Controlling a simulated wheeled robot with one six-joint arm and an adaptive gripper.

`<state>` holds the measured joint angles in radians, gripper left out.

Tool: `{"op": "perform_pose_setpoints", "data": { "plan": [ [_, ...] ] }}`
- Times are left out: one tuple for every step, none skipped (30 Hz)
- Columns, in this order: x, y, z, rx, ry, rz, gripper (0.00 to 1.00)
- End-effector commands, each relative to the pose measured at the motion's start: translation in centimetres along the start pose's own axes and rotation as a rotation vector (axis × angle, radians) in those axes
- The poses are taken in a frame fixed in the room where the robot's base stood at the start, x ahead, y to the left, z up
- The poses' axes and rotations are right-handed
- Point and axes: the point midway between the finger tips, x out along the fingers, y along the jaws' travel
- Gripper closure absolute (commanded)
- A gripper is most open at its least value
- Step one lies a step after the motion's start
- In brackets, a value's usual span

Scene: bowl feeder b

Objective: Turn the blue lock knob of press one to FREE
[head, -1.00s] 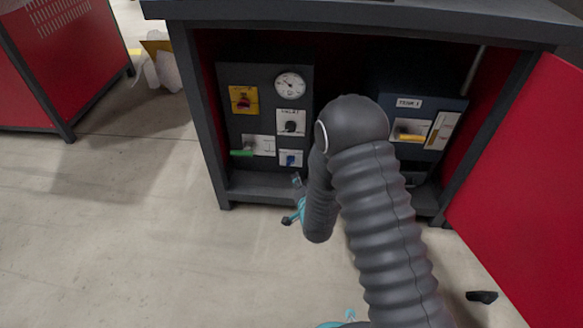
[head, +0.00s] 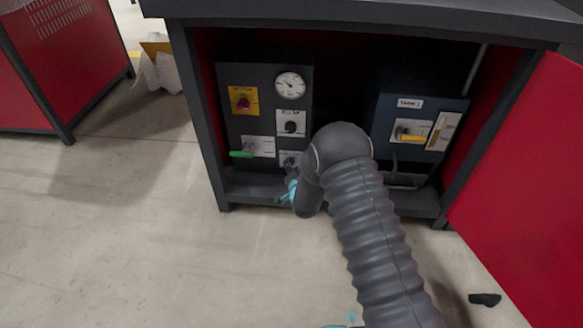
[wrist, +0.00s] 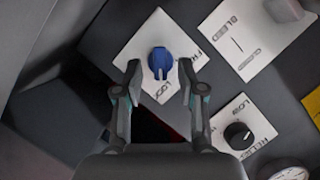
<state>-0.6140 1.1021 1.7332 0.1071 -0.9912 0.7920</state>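The blue lock knob (wrist: 160,63) sits on a white label plate (wrist: 131,51) in the wrist view. Its white mark points down in the picture, toward the word LOCK; FREE is printed to the right. In the head view the knob (head: 289,161) is small, low on the dark panel (head: 263,75). My gripper (wrist: 160,68) is open, with one fingertip on each side of the knob in the wrist view. I cannot tell whether the fingers touch it. In the head view my gripper (head: 291,178) is at the panel's lower right, partly hidden by my arm.
Near the knob are a black knob (wrist: 239,136), a gauge (head: 290,85), a red knob on a yellow plate (head: 243,101) and a green-handled lever (head: 242,154). A tank box with a yellow handle (head: 411,137) stands right. The red door (head: 530,190) is open.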

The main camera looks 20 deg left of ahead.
Motion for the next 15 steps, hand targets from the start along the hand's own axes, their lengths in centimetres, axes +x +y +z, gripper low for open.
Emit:
{"op": "perform_pose_setpoints", "data": {
  "plan": [
    [0.45,0.03,0.0,0.0,0.001,-0.001,0.6],
    [0.63,0.01,-0.01,0.0,0.001,-0.001,0.6],
    [0.84,-0.02,-0.04,0.0,0.001,-0.001,0.6],
    [0.97,-0.04,-0.05,0.0,0.001,-0.001,0.6],
    [1.06,-0.04,-0.06,0.0,0.001,-0.001,0.6],
    [1.13,-0.03,-0.06,0.0,0.001,-0.001,0.6],
    [1.16,-0.03,-0.05,0.0,0.0,0.0,0.6],
    [1.18,-0.03,-0.05,0.0,0.0,0.0,0.6],
    [1.18,-0.03,-0.06,0.0,0.0,0.0,0.6],
    [1.18,-0.02,-0.06,0.0,0.0,0.0,0.6],
    [1.17,-0.03,-0.06,0.0,0.0,0.0,0.6],
    [1.17,-0.02,-0.06,0.0,0.0,0.0,0.6],
    [1.17,-0.03,-0.06,0.0,0.0,0.0,0.6],
    [1.16,-0.02,-0.06,0.0,0.0,0.0,0.63],
    [1.16,-0.02,-0.06,0.0,0.0,0.0,0.73]
  ]
}}
